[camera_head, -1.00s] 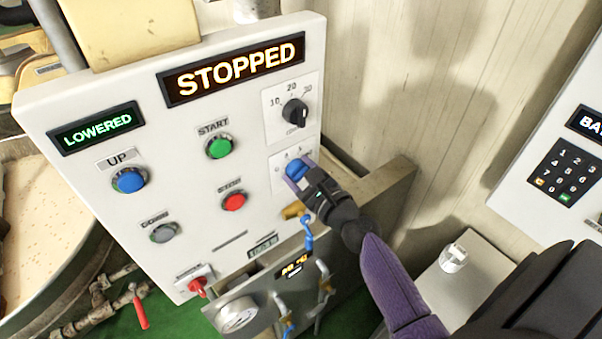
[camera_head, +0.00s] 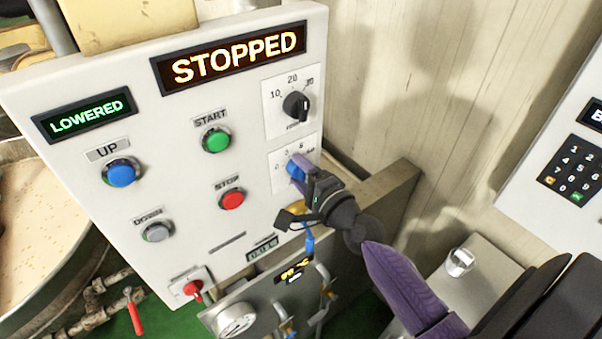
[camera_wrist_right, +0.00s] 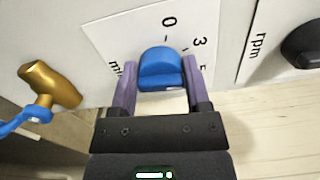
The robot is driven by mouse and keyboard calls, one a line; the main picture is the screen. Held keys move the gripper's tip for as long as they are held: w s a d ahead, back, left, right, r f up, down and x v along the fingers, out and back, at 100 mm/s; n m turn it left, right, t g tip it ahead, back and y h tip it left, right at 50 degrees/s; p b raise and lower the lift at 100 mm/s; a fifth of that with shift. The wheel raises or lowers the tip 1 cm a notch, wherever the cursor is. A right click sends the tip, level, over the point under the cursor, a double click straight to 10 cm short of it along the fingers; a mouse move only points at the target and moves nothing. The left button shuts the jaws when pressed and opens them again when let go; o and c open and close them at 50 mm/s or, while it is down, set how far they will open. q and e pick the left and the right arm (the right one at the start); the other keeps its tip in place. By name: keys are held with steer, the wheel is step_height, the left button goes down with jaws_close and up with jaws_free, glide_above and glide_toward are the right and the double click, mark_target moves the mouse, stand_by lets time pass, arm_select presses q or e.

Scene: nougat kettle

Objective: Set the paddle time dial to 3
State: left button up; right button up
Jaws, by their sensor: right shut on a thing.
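The blue paddle time dial (camera_head: 294,169) is on the lower right of the white control panel. Numbers are printed around it. The right wrist view shows the dial (camera_wrist_right: 160,68) closer, with "0" and "3" on the plate above and right of it, and part of "min" at left. My right gripper (camera_head: 301,172) is shut on the dial, its two purple fingers (camera_wrist_right: 159,85) on either side of it. Which number the dial points at I cannot tell. My left gripper is not in view.
A black rpm dial (camera_head: 296,106) sits just above. Green start (camera_head: 216,140) and red stop (camera_head: 231,198) buttons are to the left. A brass-coloured handle (camera_wrist_right: 50,84) is close to the gripper in the right wrist view. A keypad panel (camera_head: 572,168) stands at right.

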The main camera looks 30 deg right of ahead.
steer(key=n, duration=0.5)
steer(key=shift+f, duration=0.1)
steer(key=shift+n, duration=0.4)
stand_by(0.3)
steer(key=o, duration=1.3)
steer(key=s, duration=1)
steer(key=shift+d+b, duration=0.4)
